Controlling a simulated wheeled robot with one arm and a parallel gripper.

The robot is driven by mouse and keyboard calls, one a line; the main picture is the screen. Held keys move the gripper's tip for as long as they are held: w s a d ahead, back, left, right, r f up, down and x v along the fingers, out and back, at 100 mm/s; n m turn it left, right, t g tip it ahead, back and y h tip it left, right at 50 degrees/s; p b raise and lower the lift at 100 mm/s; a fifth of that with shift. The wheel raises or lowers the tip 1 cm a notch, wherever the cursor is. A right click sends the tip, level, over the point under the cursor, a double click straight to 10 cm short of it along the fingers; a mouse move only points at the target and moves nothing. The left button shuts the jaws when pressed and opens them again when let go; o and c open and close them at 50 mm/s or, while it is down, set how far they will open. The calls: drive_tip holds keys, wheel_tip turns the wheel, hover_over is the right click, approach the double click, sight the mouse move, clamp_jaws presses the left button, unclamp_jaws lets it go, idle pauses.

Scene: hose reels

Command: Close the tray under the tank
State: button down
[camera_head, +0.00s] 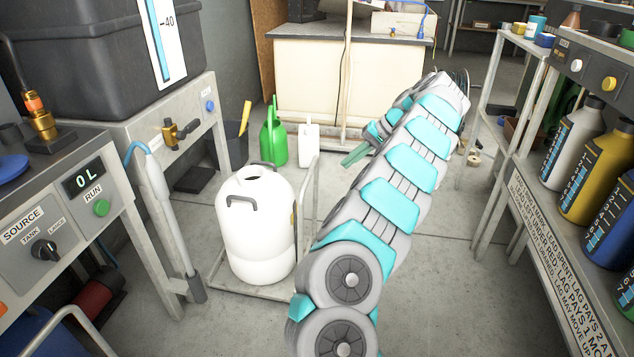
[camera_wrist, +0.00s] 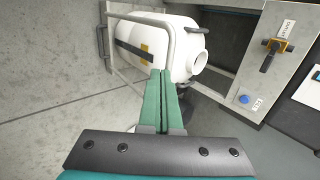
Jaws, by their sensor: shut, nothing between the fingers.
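The dark grey tank (camera_head: 105,45) stands on a pale bench at the upper left, with a level strip on its front. A brass tap (camera_head: 180,132) sits on the bench's front panel, and it also shows in the wrist view (camera_wrist: 274,47). A dark flat thing (camera_head: 193,180) lies low under the bench; I cannot tell whether it is the tray. My gripper (camera_head: 354,156) reaches out over the floor, right of the bench and apart from it. In the wrist view its green fingers (camera_wrist: 161,75) are together and empty, in front of the white drum.
A white drum (camera_head: 255,225) on a wheeled frame stands between my arm and the bench. A green watering can (camera_head: 273,138) and a white jug (camera_head: 308,145) stand behind it. A shelf with bottles (camera_head: 568,140) lines the right. Floor is clear between shelf and arm.

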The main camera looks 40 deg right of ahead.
drive_tip(key=w+x, duration=0.1)
drive_tip(key=x, duration=1.2)
drive_tip(key=shift+r+p, duration=0.3)
drive_tip(key=shift+r, duration=0.15)
drive_tip(key=shift+a, duration=0.1)
